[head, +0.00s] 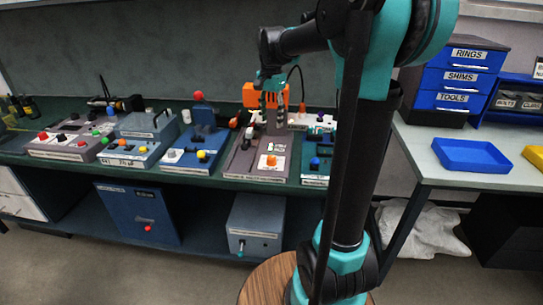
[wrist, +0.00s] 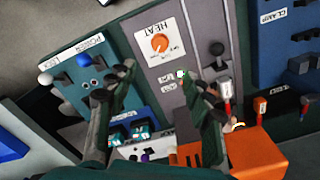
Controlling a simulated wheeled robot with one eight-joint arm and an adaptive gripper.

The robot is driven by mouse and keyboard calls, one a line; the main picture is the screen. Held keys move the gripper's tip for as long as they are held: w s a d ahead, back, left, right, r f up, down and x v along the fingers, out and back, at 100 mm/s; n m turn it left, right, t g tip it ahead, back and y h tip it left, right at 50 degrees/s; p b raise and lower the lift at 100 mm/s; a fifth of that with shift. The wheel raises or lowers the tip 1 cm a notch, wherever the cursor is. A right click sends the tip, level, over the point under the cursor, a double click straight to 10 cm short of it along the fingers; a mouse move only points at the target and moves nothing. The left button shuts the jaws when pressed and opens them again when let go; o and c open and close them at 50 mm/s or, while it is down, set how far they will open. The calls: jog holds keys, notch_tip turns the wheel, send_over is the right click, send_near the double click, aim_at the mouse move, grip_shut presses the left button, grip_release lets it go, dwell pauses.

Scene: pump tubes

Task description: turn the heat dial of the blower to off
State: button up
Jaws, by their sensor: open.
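The heat dial (wrist: 160,42) is an orange knob on a white plate labelled HEAT, set in a grey panel (wrist: 200,30). In the head view the orange dial (head: 271,160) sits near the front of the grey panel on the bench. My gripper (wrist: 158,73) is open, its two dark fingers apart with nothing held. In the wrist view the dial lies just beyond the fingertips, roughly between them, and is not touched. In the head view my gripper (head: 272,99) is above the back part of the grey panel. The dial's exact setting is too small to read.
A black-knobbed lever (wrist: 217,48) stands beside the dial plate. Red-handled levers (wrist: 227,90) and an orange block (wrist: 255,152) are close to the right finger. A blue tray (head: 470,155) lies on the right-hand table.

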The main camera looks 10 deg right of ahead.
aim_at(271, 157)
notch_tip(271, 157, down, 16)
jog(key=shift+r, duration=0.1)
dwell(0.4)
jog(key=c, duration=1.2)
